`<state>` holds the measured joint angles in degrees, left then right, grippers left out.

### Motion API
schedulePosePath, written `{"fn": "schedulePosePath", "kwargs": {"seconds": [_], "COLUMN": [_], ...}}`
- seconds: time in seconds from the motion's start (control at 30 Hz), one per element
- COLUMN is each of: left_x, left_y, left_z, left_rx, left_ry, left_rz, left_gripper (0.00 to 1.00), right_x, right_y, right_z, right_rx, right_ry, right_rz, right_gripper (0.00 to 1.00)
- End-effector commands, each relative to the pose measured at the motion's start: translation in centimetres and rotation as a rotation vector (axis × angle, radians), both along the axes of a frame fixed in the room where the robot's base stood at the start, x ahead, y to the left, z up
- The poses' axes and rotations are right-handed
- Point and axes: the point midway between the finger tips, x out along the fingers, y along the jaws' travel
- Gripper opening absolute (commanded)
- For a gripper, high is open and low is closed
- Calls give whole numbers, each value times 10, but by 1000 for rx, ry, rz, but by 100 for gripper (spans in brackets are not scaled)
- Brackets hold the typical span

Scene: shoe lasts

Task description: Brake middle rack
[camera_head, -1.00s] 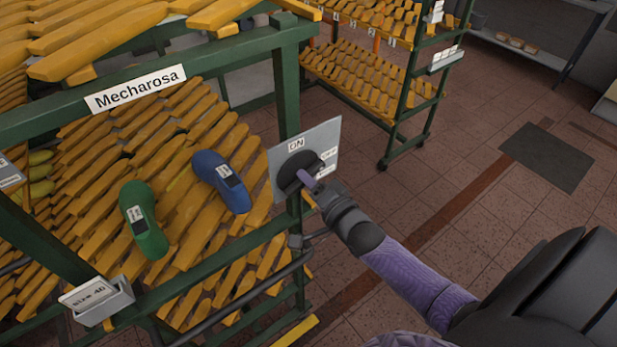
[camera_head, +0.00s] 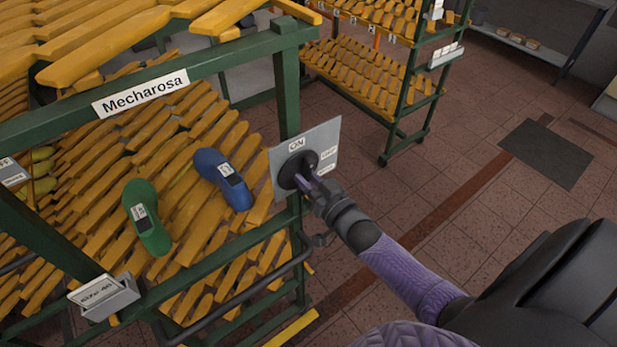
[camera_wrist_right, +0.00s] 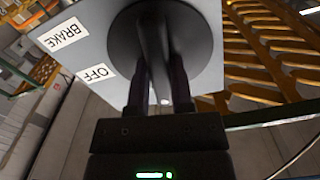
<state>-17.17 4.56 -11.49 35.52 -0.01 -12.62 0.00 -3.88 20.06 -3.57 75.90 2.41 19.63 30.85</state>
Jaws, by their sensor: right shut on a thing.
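The rack (camera_head: 165,205) is green-framed with yellow slatted shelves and a "Mecharosa" label (camera_head: 141,92). A grey panel (camera_head: 328,134) on its right post carries a round black brake knob (camera_head: 292,168) and an "ON" label. In the right wrist view the panel (camera_wrist_right: 93,22) shows "BRAKE" and "OFF" labels, and the black knob (camera_wrist_right: 200,40) has a raised bar. My right gripper (camera_head: 303,182) is shut on the knob; in the wrist view its dark fingers (camera_wrist_right: 158,85) straddle the bar. My left gripper is not in view.
A green shoe last (camera_head: 147,218) and a blue one (camera_head: 222,178) lie on the rack's shelf. A grey holder (camera_head: 105,296) hangs at its front. Another rack (camera_head: 370,80) stands behind. The tiled floor (camera_head: 450,190) at right is mostly clear.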

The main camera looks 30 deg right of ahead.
Motion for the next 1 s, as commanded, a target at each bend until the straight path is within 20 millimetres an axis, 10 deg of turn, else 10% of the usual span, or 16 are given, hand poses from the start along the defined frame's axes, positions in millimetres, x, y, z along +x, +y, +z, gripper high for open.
{"fn": "schedulePosePath", "kwargs": {"seconds": [1.0], "left_x": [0], "left_y": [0], "left_z": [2], "left_rx": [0], "left_ry": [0], "left_rz": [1], "left_gripper": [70], "right_x": [-1], "right_y": [0], "right_z": [-2], "right_rx": [-252], "right_ry": [-16], "right_rz": [1], "right_gripper": [0]}}
